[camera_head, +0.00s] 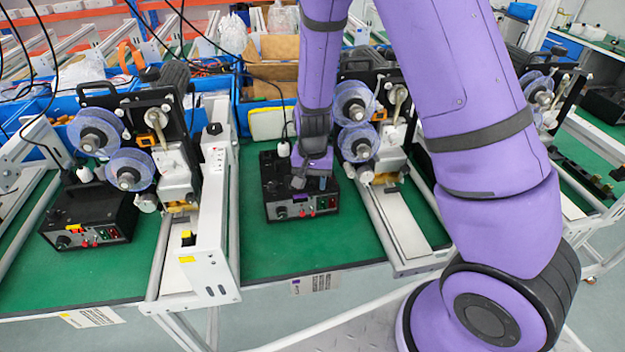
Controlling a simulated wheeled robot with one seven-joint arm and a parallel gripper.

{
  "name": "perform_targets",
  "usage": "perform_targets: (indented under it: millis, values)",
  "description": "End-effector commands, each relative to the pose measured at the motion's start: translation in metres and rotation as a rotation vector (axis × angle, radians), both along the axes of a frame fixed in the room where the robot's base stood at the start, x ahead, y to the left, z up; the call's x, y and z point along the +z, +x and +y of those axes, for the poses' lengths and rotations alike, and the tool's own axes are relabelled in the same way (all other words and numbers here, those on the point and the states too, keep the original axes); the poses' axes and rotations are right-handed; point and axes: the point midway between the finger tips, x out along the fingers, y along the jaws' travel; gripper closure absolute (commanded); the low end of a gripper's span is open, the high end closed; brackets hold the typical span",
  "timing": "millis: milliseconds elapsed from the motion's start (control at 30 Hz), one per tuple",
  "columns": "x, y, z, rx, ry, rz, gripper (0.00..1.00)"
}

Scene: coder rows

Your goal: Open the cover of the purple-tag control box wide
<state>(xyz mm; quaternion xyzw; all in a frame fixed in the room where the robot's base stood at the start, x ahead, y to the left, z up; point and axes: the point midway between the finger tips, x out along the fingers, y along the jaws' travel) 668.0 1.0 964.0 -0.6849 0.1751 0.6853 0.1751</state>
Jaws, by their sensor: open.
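The purple-tag control box (278,208) is a black box on the green mat in the middle of the picture. Its small purple tag (299,198) is on the front face, above red buttons and a dark knob. My gripper (311,183) points down over the top of this box, near its front edge, with its fingers apart. Whether a finger touches the box I cannot tell. My purple wrist hides part of the box's top and back. The cover's edge and how far it stands open cannot be made out.
A yellow-tag control box (90,215) sits at the left. White rails (212,215) and (405,225) flank the middle box, with coder reels (355,103) close behind on the right. Green mat (270,250) in front is clear.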

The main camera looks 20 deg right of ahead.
Motion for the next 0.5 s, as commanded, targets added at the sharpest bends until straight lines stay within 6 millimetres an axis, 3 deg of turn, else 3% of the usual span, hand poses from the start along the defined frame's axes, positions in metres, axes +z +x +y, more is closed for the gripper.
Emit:
perform_targets:
  millis: [167, 333, 500]
  values:
    - [0.0002, 0.0, 0.0001, 0.0, 0.0, 0.0, 0.57]
    - [0.0003, 0.0001, 0.0002, 0.001, 0.0, 0.0, 0.96]
    - [0.0004, 0.0001, 0.0002, 0.001, 0.0, 0.0, 1.0]
